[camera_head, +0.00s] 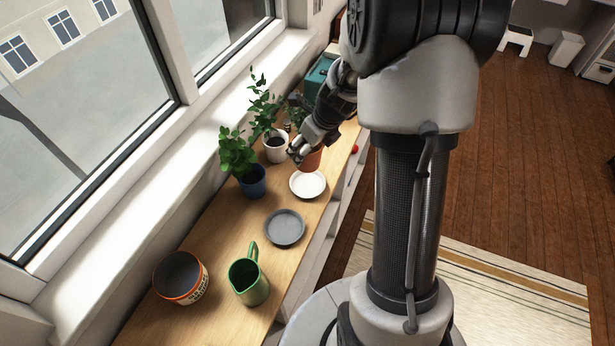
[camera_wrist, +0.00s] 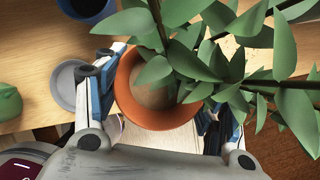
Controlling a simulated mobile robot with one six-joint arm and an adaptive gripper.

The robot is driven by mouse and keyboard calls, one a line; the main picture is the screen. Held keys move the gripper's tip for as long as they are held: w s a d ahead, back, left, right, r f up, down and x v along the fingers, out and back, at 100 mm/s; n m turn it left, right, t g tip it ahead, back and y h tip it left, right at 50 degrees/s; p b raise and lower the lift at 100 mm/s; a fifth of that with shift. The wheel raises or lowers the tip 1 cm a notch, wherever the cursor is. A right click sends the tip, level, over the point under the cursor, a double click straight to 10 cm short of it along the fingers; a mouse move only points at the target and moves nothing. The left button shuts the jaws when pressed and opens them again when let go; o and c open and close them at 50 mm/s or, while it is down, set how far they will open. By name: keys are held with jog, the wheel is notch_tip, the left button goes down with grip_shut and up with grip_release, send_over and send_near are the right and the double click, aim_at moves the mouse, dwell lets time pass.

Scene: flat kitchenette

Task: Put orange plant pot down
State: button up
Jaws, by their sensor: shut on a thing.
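The orange plant pot (camera_head: 312,160) shows partly behind my gripper (camera_head: 303,149) in the head view. In the wrist view the orange pot (camera_wrist: 127,100) fills the middle, with soil and large green leaves over its right side. My gripper's fingers stand on both sides of the pot and are shut on it. The pot is upright, close to the far edge of a white saucer (camera_head: 308,186). I cannot tell whether its hidden base touches anything.
A white pot (camera_head: 275,153) and a blue pot (camera_head: 252,184), both planted, stand by the window. A grey saucer (camera_head: 285,228), green jug (camera_head: 249,288) and orange-rimmed bowl (camera_head: 181,281) stand nearer on the wooden counter (camera_head: 222,237). A teal box (camera_head: 318,76) stands at the back.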

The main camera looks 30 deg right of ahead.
notch_tip(320, 180, down, 10)
jog(key=b, duration=0.5)
jog(key=shift+r, duration=0.2)
jog(key=shift+f, duration=0.1)
jog(key=shift+f, duration=0.15)
jog(key=o, duration=1.3)
jog(key=shift+o, duration=0.2)
